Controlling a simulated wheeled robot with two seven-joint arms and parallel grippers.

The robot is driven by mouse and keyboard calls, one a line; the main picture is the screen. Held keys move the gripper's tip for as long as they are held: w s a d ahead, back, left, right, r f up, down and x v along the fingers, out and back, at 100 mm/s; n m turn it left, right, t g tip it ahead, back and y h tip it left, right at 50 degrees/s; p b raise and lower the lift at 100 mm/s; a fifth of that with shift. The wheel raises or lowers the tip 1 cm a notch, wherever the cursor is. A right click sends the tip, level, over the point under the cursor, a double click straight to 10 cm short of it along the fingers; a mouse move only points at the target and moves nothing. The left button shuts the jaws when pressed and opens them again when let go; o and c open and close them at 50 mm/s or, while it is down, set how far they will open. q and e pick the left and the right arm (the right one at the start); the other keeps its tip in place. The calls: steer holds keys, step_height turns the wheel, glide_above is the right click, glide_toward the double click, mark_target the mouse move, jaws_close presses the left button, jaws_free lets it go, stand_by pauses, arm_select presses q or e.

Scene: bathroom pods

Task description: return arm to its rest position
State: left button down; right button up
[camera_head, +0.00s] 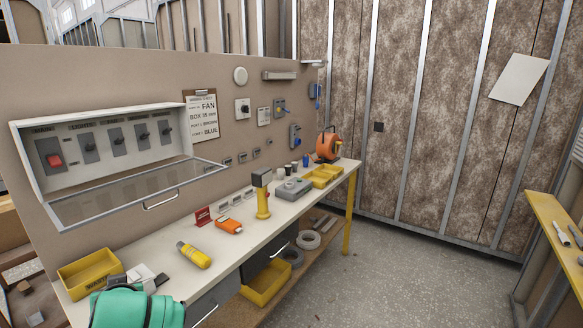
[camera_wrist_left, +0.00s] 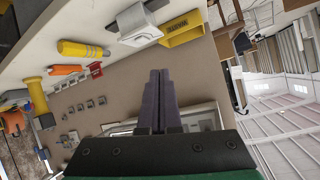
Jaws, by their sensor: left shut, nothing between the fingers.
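My left gripper (camera_wrist_left: 160,72) shows in the left wrist view, with its two dark fingers together and nothing between them. Behind the fingertips are the beige panel wall and part of the panel box (camera_wrist_left: 200,118). In the head view, a green part of my left arm shows at the bottom left, over the near end of the workbench (camera_head: 150,245). The fingers are not clear there. My right arm and right gripper are not in view.
The breaker box (camera_head: 110,145) has its clear cover open over the bench. Open floor (camera_head: 375,260) lies to the right.

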arm_select(q)
steer(key=s+d+f+m+g+h, duration=0.35)
steer(key=s+d+f, duration=0.35)
steer(key=s+f, duration=0.3)
steer(key=s+d+f+m+g+h, duration=0.2)
steer(key=s+d+f+m+h, duration=0.25)
steer(key=s+d+f, duration=0.4)
steer(key=s+a+f+g, duration=0.1)
steer(key=s+f, duration=0.1)
steer(key=f, duration=1.2)
steer(key=s+a+f, duration=0.1)
steer(key=s+f, duration=0.2)
steer(key=f, duration=1)
steer(key=s+a+f+g, duration=0.1)
steer(key=s+a+f, duration=0.1)
steer(key=s+f, duration=1)
steer(key=s, duration=0.3)
steer(key=shift+a, duration=0.35)
